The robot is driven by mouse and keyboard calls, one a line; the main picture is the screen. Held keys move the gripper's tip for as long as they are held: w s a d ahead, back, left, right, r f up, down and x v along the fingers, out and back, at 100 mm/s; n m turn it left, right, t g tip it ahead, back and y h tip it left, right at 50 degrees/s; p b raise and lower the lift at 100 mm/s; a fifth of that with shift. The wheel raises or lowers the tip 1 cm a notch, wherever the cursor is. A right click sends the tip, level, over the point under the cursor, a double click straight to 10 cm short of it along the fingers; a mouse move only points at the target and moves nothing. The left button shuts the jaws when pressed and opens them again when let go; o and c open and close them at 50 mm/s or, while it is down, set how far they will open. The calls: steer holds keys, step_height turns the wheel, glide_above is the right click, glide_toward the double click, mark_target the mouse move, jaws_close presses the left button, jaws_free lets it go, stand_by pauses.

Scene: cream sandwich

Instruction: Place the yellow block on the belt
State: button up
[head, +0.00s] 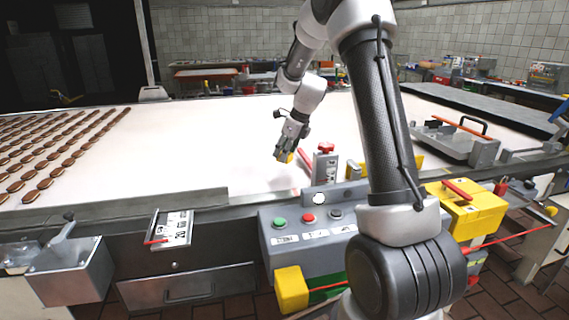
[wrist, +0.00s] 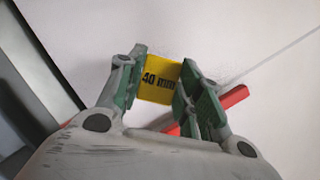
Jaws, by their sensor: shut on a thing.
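The yellow block (wrist: 160,83), marked "40 mm", sits between the green-padded fingers of my gripper (wrist: 158,88) in the wrist view. My gripper is shut on it. In the head view my gripper (head: 287,155) hangs over the pale belt (head: 190,135), near its front edge, with a bit of the yellow block (head: 290,157) showing at the fingertips. Whether the block touches the belt is hard to tell.
Rows of brown biscuits (head: 50,150) lie at the belt's left. A red-knobbed metal post (head: 326,165) stands just right of my gripper. A control box (head: 300,238) with buttons is in front. The belt's middle is clear.

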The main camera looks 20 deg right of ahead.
steer(key=shift+f, duration=1.95)
steer(key=o, duration=1)
steer(key=shift+f, duration=0.1)
steer(key=shift+o, duration=0.2)
steer(key=s+r+n, duration=0.3)
steer(key=s+r, duration=0.3)
steer(key=r, duration=0.2)
steer(key=s+r+n, duration=0.3)
steer(key=s+r, duration=0.3)
steer(key=r, duration=0.3)
steer(key=s+a+r+n+h, duration=0.1)
steer(key=s+a+n+h, duration=0.1)
steer(key=s+n, duration=2.1)
steer(key=s, duration=0.4)
steer(key=shift+a+t, duration=0.3)
steer(key=shift+a, duration=0.05)
